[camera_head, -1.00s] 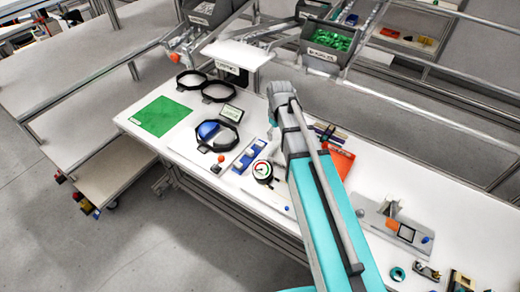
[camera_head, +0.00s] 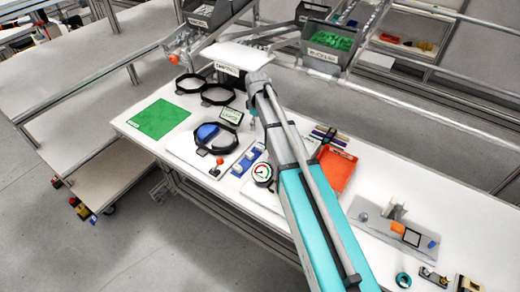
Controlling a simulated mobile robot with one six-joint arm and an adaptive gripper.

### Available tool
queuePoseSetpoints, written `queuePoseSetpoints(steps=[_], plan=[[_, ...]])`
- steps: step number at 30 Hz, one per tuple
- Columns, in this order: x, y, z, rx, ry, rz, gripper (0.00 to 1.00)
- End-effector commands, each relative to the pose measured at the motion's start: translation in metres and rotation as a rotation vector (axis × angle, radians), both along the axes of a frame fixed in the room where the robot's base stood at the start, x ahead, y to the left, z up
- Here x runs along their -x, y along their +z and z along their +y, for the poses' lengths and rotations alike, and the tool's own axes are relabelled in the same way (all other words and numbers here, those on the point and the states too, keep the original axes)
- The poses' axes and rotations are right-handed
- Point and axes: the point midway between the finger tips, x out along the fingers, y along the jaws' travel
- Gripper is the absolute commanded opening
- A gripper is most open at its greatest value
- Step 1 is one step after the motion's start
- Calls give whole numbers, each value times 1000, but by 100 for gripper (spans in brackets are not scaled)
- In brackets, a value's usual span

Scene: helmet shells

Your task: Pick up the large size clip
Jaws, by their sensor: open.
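I cannot single out the large size clip. A dark bin (camera_head: 345,57) at the upper right holds green pieces; its label is too small to read surely. Another dark bin (camera_head: 203,18) at the upper left has its contents mostly out of sight. My gripper (camera_head: 252,113) shows only as a small dark part beside the wrist end of my arm, over the back of the white workbench, below the bins. It holds nothing that I can see, and its fingers are mostly hidden.
The white workbench (camera_head: 445,208) bears a green mat (camera_head: 160,119), black rings (camera_head: 191,83), a blue part in a black ring (camera_head: 208,132), a dial gauge (camera_head: 262,173) and an orange tray (camera_head: 337,171). Metal rails (camera_head: 420,110) run behind the bench.

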Motion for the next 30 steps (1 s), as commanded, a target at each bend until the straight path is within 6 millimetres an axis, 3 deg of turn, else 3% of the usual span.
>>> queuePoseSetpoints(steps=[30], plan=[[0, -78, -1, 0, -1, 0, 74]])
